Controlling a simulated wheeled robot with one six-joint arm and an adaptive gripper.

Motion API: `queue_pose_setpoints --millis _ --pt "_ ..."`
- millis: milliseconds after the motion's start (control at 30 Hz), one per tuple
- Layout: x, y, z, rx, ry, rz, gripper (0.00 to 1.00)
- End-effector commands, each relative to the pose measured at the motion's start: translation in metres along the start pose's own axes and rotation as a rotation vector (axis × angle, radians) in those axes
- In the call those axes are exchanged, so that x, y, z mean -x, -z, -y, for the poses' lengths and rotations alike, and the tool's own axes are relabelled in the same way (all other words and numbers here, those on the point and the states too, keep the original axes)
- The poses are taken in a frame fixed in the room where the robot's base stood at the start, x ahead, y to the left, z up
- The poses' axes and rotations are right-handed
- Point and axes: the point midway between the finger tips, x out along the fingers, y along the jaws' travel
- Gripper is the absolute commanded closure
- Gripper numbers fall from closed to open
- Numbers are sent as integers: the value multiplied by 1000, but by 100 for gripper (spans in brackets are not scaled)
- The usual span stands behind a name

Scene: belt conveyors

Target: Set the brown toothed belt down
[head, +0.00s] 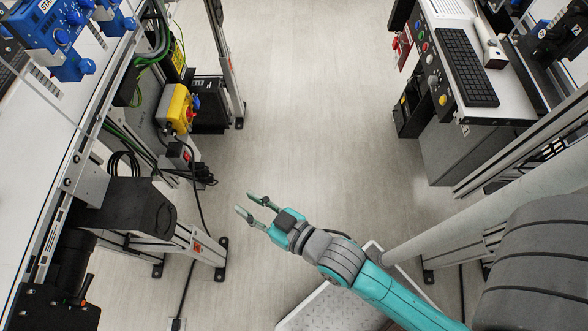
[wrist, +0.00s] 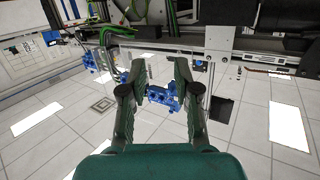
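My gripper (head: 245,202) is in the head view, over the pale floor between the two workstations, pointing left. Its two fingers are spread apart with nothing visible between them. In the wrist view my gripper (wrist: 148,66) is open too. A blue device (wrist: 165,96) shows through the gap between the fingers, apparently in the background and not held.
A conveyor frame (head: 62,190) with blue devices (head: 62,35) runs along the left. A yellow switch box (head: 176,108) hangs on its side. A desk with a black keyboard (head: 466,67) stands at right. A grey plate (head: 335,308) lies below my arm. The middle floor is clear.

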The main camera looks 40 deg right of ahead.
Motion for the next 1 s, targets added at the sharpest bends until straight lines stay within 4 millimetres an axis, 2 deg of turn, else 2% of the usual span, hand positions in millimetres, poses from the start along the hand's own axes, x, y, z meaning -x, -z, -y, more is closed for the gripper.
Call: queue_pose_setpoints --millis 33,100,300,500,600,800,1000 --pt "20 -10 -8 -1 -27 15 69" --pt "44 -18 -17 -2 -59 24 69" --pt "114 -33 -34 -1 -147 50 69" --pt "180 -36 -38 -1 -224 77 69" --pt "205 -33 -37 -2 -252 85 69" --pt "231 -28 -34 -1 -282 94 69" --pt "234 -27 -33 -1 -286 94 69"
